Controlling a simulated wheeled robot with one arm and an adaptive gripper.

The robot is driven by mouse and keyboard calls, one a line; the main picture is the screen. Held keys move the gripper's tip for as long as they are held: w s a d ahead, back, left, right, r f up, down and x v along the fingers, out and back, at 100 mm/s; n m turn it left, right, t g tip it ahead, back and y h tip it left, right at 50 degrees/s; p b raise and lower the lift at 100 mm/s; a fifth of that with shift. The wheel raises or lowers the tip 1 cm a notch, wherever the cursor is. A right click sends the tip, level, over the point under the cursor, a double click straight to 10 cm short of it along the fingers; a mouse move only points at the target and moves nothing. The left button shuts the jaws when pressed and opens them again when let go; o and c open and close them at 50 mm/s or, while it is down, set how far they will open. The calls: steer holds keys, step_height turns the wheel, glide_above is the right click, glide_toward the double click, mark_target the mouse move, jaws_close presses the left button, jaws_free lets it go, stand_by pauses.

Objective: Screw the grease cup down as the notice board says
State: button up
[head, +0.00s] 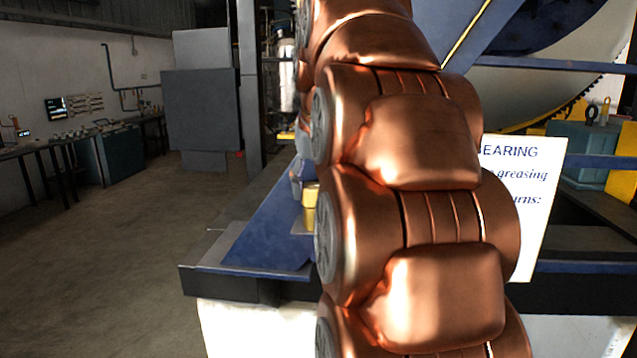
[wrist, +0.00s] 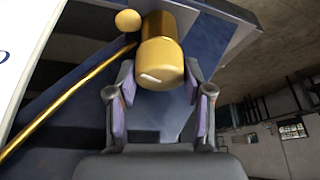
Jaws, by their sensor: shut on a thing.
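The brass grease cup (wrist: 162,62) is a rounded yellow cylinder with a short white mark on its near end. In the wrist view it lies between the two pads of my gripper (wrist: 158,72), which is shut on it. In the head view a small piece of brass (head: 310,207) shows at the left edge of my copper arm, above a blue support. The white notice board (head: 520,200) is partly hidden by my arm; only "EARING", "greasing" and "urns:" can be read, so the number is hidden. Its edge shows in the wrist view (wrist: 32,40).
A brass ball (wrist: 128,20) and a thin brass pipe (wrist: 70,100) lie close to the cup. A blue sloping plate (head: 262,235) stands below the brass. A large wheel (head: 550,85) fills the back right. The floor (head: 100,260) at left is clear.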

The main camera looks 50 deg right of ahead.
steer(key=c, duration=0.4)
steer(key=shift+w+n+y+b, duration=0.1)
steer(key=shift+n+y+b, duration=0.3)
steer(key=shift+n+b, duration=0.45)
steer(key=shift+n+t+y, duration=0.4)
steer(key=shift+n+y, duration=0.2)
steer(key=shift+n, duration=1.25)
steer(key=o, duration=1.1)
steer(key=shift+o, duration=0.2)
steer(key=shift+d, duration=0.1)
steer(key=shift+s+r, duration=0.1)
steer(key=shift+s, duration=0.1)
